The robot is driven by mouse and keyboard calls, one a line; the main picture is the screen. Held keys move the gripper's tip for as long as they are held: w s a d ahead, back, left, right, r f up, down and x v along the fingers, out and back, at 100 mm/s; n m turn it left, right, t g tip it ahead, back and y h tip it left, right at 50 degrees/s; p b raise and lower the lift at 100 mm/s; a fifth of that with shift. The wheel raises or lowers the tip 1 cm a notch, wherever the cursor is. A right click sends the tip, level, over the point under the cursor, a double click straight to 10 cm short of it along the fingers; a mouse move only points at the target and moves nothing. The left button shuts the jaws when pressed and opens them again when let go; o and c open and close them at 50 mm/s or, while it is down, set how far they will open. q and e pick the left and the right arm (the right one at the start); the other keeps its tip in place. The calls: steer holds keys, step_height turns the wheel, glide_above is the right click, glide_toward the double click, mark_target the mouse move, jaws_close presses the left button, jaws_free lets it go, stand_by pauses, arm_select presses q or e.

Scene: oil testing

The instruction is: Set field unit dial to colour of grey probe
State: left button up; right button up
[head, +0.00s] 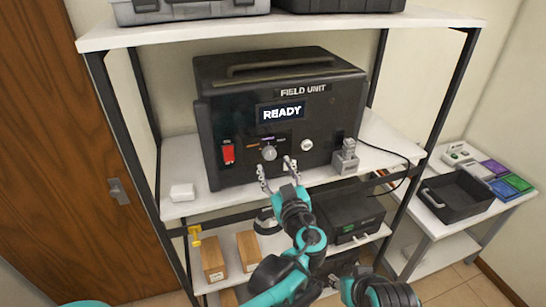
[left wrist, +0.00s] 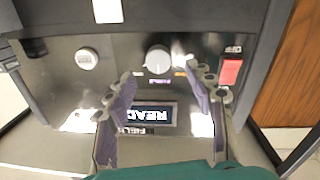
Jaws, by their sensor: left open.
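The black field unit (head: 330,106) stands on the white shelf, its screen (head: 281,112) reading READY. Its round grey dial (head: 269,153) is on the lower front, and also shows in the left wrist view (left wrist: 158,60). Small coloured labels surround the dial; its pointer setting is too small to tell. A grey probe (head: 346,157) stands in a block at the unit's right. My left gripper (head: 277,167) is open and empty just below and in front of the dial; in the left wrist view its fingers (left wrist: 163,82) are spread either side of it.
A red switch (head: 228,152) is left of the dial and a white button (head: 307,145) right. A white box (head: 183,192) sits on the shelf's left. A black tray (head: 470,200) and coloured boxes (head: 508,184) occupy the right side table.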

mark_target(271, 155)
arm_select(q)
steer(key=x, duration=0.4)
steer(key=shift+d, duration=0.15)
steer(key=shift+w, duration=0.4)
steer(key=c, duration=1.2)
steer(key=shift+o, duration=0.2)
steer(key=shift+m, duration=0.3)
steer(key=m, duration=1)
steer(key=shift+r+m+g+b, duration=0.1)
steer(key=shift+m+g+b, duration=0.2)
steer(key=shift+m+b, duration=0.1)
